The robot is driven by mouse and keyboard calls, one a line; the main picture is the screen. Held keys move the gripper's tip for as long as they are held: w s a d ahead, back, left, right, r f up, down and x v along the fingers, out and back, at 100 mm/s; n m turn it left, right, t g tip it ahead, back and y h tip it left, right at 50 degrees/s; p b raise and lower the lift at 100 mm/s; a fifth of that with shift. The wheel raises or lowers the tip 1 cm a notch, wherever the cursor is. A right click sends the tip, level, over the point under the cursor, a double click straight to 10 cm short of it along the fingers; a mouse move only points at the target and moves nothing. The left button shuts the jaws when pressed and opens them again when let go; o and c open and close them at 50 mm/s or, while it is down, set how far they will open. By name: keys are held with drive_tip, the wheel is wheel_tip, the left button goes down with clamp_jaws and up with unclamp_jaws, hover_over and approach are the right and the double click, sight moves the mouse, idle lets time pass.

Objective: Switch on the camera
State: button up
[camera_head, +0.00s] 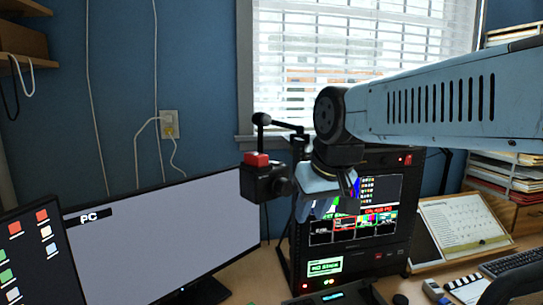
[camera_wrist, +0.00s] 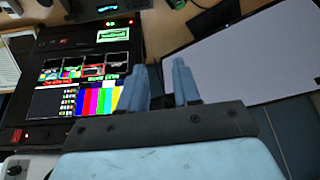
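The camera (camera_head: 268,183) is a small black box with a round lens and a red block (camera_head: 256,159) on top. It is held up by a black jointed arm (camera_head: 283,124) in front of the window. I cannot make out the camera in the wrist view. My gripper (camera_head: 327,205) hangs just right of the camera in the head view, pointing down in front of the rack screen. In the wrist view its two blue fingers (camera_wrist: 160,72) stand apart with nothing between them. Whether it touches the camera cannot be told.
A black rack with a lit multi-picture screen (camera_head: 350,222) stands behind my gripper; its screen also fills the left of the wrist view (camera_wrist: 85,85). A large monitor marked PC (camera_head: 165,240) stands at left. Shelves of papers and a keyboard (camera_head: 512,262) are at right.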

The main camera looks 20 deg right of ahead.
drive_tip(key=shift+n+g+y, duration=0.3)
drive_tip(key=shift+n+g, duration=0.3)
drive_tip(key=shift+n, duration=0.2)
drive_tip(key=w+r, duration=0.3)
drive_tip(key=w+d+r, duration=0.1)
drive_tip(key=w+r, duration=0.3)
drive_tip(key=w+d+r, duration=0.1)
drive_tip(key=w+r, duration=0.2)
drive_tip(key=w, duration=0.1)
drive_tip(key=shift+r, duration=0.35)
clamp_jaws()
drive_tip(key=w+d+r+n+g, duration=0.1)
drive_tip(key=w+r+n, duration=0.1)
drive_tip(key=w+r, duration=0.6)
drive_tip(key=w, duration=0.5)
drive_tip(key=shift+d+g, duration=0.3)
drive_tip(key=shift+d, duration=0.1)
